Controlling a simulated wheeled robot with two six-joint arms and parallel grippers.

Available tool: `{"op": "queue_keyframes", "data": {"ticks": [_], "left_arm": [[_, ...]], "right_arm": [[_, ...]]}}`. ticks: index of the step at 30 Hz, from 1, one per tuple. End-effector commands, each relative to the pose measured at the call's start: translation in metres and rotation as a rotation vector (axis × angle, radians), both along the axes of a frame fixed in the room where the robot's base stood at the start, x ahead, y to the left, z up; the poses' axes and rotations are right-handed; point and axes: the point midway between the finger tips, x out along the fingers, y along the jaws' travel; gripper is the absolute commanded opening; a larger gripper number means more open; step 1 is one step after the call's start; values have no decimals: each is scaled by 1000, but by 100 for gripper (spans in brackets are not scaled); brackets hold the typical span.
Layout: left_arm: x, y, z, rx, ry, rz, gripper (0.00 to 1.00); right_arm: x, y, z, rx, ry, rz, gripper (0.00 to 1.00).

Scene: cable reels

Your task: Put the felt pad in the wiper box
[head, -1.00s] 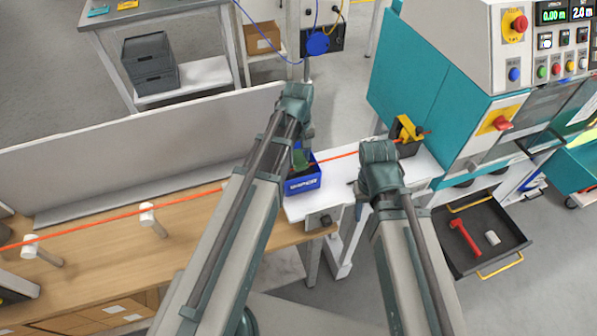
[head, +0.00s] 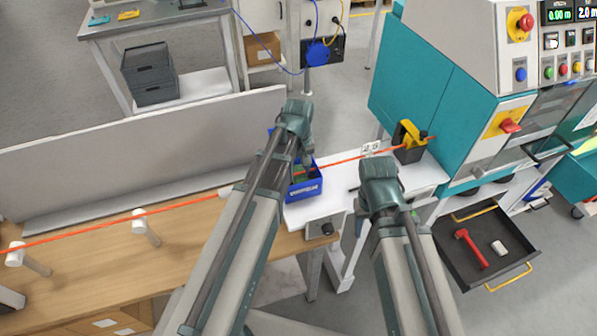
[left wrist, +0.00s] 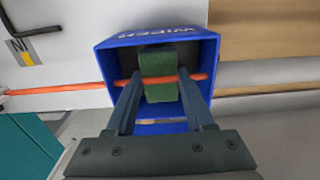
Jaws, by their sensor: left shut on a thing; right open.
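The green felt pad (left wrist: 158,75) is between the fingers of my left gripper (left wrist: 160,88), which is shut on it. In the left wrist view the pad is at the mouth of the blue wiper box (left wrist: 208,60), framed by its walls. How deep it sits is hard to tell. In the head view the wiper box (head: 305,188) stands on the white bench behind my left gripper (head: 301,166), which partly hides it and the pad.
The orange cable (head: 120,217) runs taut over white-topped posts (head: 145,225) to a yellow and black guide (head: 409,145). A teal machine (head: 450,100) stands at right. An open drawer (head: 460,270) holds a red tool (head: 472,248) and a white piece (head: 499,248).

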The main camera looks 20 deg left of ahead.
Motion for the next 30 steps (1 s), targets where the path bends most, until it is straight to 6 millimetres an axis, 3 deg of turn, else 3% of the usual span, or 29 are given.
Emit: {"op": "queue_keyframes", "data": {"ticks": [2,3,5,20,30], "left_arm": [[0,0,-4,0,0,0,0],[0,0,-3,0,0,0,57],[0,0,-2,0,0,0,66],[0,0,6,0,0,0,66],[0,0,46,0,0,0,66]], "right_arm": [[0,0,-4,0,0,0,50],[0,0,-3,0,0,0,50],[0,0,-3,0,0,0,50],[0,0,6,0,0,0,50],[0,0,46,0,0,-1,50]]}}
